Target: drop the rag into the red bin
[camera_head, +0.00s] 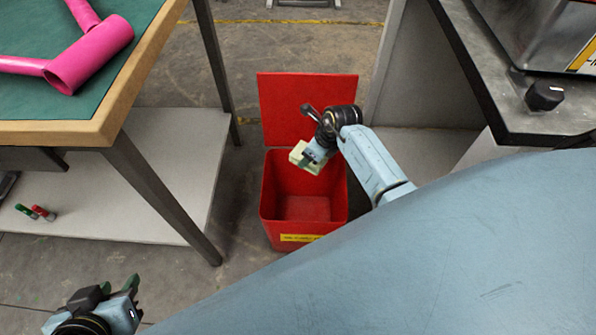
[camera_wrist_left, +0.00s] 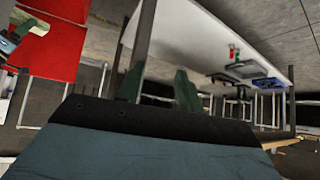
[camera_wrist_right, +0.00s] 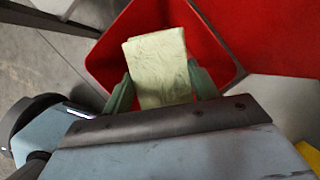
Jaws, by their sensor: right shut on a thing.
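The red bin (camera_head: 305,228) stands on the floor between the table and the grey cabinet, its lid (camera_head: 285,105) raised at the back. The pale yellow rag (camera_head: 298,153) hangs above the bin's opening, near its back. My right gripper (camera_head: 309,159) is shut on the rag. In the right wrist view the rag (camera_wrist_right: 158,68) sits between the two green fingers (camera_wrist_right: 160,90), with the red bin (camera_wrist_right: 108,50) behind it. My left gripper (camera_head: 118,288) is at the lower left, empty, its fingers apart; they also show apart in the left wrist view (camera_wrist_left: 158,88).
A green-topped table (camera_head: 120,113) with a pink tube frame (camera_head: 85,58) stands at the left, its lower shelf (camera_head: 185,150) beside the bin. A dark-topped counter (camera_head: 480,85) is at the right. Small red and green items (camera_head: 42,213) lie at the far left.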

